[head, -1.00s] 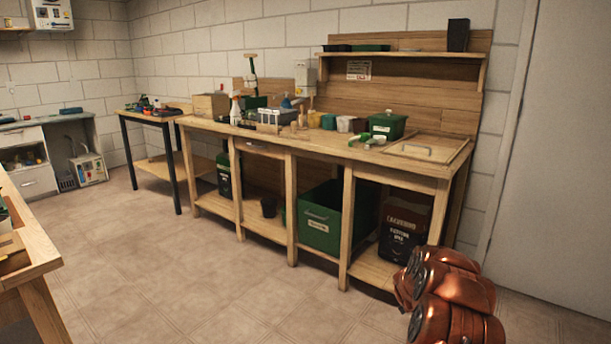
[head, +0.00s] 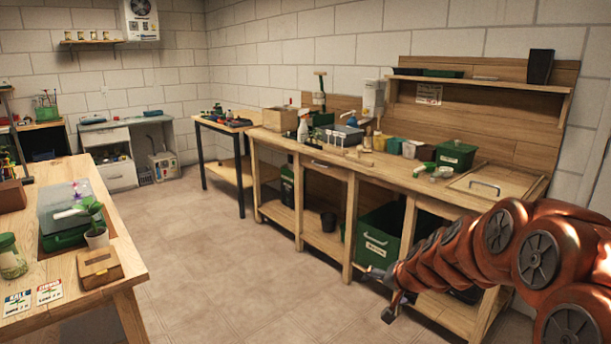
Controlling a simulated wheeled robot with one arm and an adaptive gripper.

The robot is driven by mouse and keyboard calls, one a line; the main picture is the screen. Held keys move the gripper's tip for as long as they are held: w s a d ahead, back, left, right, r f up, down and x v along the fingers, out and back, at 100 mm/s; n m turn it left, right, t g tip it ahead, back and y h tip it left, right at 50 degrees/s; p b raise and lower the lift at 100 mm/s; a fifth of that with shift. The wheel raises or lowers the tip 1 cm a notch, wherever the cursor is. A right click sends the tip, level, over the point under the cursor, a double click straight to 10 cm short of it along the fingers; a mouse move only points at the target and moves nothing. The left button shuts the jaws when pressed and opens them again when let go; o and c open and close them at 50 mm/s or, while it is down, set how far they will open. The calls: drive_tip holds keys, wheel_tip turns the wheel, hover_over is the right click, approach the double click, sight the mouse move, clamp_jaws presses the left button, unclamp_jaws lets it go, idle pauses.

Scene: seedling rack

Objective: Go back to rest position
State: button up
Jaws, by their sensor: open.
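My arm reaches in from the lower right in the head view, copper-coloured and jointed. My gripper (head: 382,295) is at its end, pointing left, small and dark. Its jaws are open, and I see nothing held between them. It hangs in front of the long wooden workbench, over the floor, apart from the things on the bench.
The long workbench (head: 362,170) runs along the right wall, with a green crate (head: 378,238) below it. At left a wooden table (head: 75,275) bears a potted seedling (head: 95,225), a jar (head: 10,258) and a small wooden box (head: 99,267). The tiled floor (head: 225,265) between them is clear.

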drive_tip(key=s+a+r+n+g+p, duration=0.25)
drive_tip(key=s+r, duration=0.25)
drive_tip(key=s, duration=0.6)
drive_tip(key=s+a+r+n+g+p, duration=0.2)
drive_tip(key=s+a+r+p, duration=0.2)
drive_tip(key=s, duration=0.6)
drive_tip(key=s+d+r+g+h+p, duration=0.1)
drive_tip(key=s+d+r+g+p, duration=0.1)
drive_tip(key=s, duration=0.8)
drive_tip(key=s+d+r+n+g+h+p, duration=0.1)
drive_tip(key=s+d+r+g+p, duration=0.1)
drive_tip(key=s, duration=0.9)
drive_tip(key=shift+s+d+r+p, duration=0.15)
drive_tip(key=shift+d+r+p, duration=0.25)
drive_tip(key=shift+r+p, duration=0.4)
drive_tip(key=shift+s+d+g, duration=0.2)
drive_tip(key=shift+s+g, duration=0.15)
drive_tip(key=shift+s, duration=0.1)
drive_tip(key=shift+c, duration=0.2)
